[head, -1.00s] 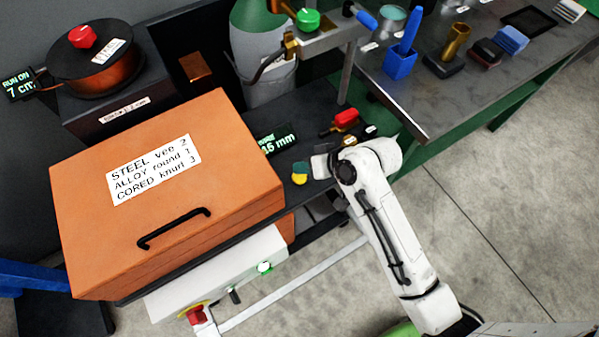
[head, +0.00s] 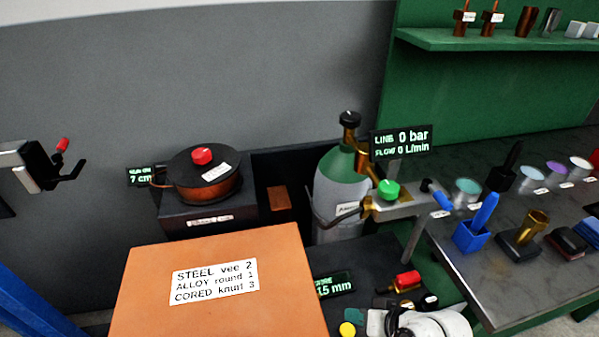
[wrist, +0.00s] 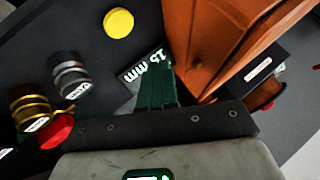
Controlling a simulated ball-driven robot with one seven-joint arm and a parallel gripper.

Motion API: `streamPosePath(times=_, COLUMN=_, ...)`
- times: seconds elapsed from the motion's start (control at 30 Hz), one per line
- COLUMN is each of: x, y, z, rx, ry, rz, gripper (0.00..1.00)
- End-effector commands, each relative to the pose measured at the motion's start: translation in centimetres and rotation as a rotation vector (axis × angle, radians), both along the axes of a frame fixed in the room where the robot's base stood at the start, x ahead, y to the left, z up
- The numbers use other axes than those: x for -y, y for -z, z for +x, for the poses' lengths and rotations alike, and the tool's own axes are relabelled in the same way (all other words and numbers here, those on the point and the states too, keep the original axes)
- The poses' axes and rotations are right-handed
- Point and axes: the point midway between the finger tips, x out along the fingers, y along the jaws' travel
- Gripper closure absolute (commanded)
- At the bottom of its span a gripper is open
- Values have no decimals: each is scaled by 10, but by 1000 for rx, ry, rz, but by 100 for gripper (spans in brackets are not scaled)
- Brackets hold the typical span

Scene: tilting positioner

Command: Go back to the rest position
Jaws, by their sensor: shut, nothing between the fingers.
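My gripper shows in the wrist view (wrist: 160,88) with its dark green fingers together and nothing between them. The fingers are beside the small display reading 15 mm (wrist: 140,70), close to the side of the orange box (wrist: 225,40).
A wire spool (head: 203,175) stands behind the box. A green-topped gas cylinder (head: 342,190) and a metal bracket with a green knob (head: 388,189) rise behind my wrist. A metal bench (head: 515,285) with blue and brass holders is at the right. Small rollers (wrist: 70,75) sit left of my fingers.

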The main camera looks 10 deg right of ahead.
Motion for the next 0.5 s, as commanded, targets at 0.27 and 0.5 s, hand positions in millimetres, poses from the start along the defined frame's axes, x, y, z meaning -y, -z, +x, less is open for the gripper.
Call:
streamPosePath(times=0.27, x=22, y=20, z=-68, rx=-154, ry=-44, rz=-179, gripper=100)
streamPosePath(times=0.5, x=59, y=19, z=-184, rx=-436, ry=-71, rz=-439, gripper=100)
